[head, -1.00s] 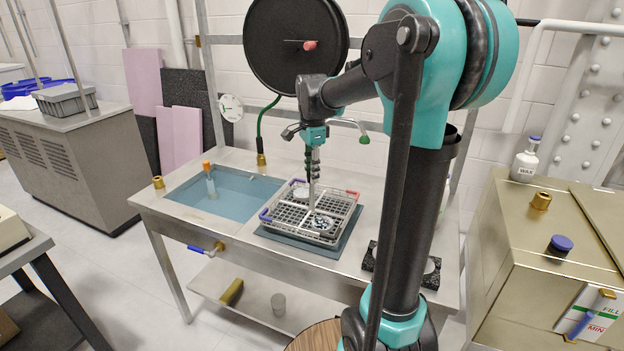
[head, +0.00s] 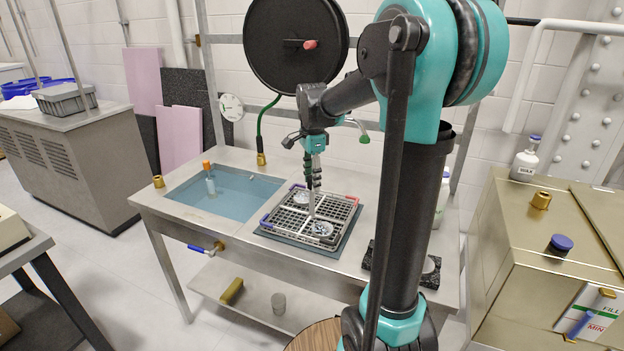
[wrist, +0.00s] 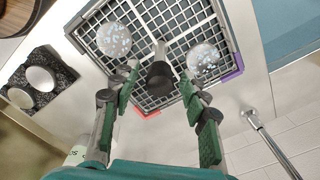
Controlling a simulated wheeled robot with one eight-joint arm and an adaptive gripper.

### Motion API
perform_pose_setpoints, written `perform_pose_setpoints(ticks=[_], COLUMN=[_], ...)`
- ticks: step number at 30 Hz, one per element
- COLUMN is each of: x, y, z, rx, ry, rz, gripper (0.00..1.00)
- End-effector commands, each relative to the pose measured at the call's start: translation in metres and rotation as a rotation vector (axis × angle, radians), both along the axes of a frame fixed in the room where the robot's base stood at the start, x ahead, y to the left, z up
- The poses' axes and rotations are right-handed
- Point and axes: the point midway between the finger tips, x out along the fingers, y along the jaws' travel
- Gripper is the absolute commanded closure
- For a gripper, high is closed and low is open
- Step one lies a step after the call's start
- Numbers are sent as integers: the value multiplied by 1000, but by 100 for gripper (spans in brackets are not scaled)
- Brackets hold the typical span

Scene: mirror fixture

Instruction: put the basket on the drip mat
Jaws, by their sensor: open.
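The basket (head: 284,229) is a grey wire-grid tray with red and purple corners. It sits level on the blue-grey drip mat (head: 296,243), whose edge shows along the front and right. Two speckled round discs lie in it, one at the far left (wrist: 113,39) and one at the near right (wrist: 203,57) in the head view. A dark-tipped post (wrist: 160,75) rises from the basket's middle. My gripper (head: 313,185) is open above the basket's middle. In the wrist view its green-padded fingers stand apart on either side of the post, with gaps both sides.
A water-filled sink (head: 228,197) with an orange-capped bottle (head: 209,180) is left of the mat. A hose reel (head: 290,50) hangs behind. A brass-coloured cabinet (head: 530,240) stands at far right.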

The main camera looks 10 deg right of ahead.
Motion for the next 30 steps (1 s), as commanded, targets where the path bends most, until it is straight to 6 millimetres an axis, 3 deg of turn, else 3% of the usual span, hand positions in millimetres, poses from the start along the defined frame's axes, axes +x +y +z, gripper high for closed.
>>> perform_pose_setpoints(ticks=[7,21,30], x=[0,0,0], y=[0,0,0], z=[13,100,122], rx=[0,0,0], ry=[0,0,0], rz=[0,0,0], gripper=[55,55,55])
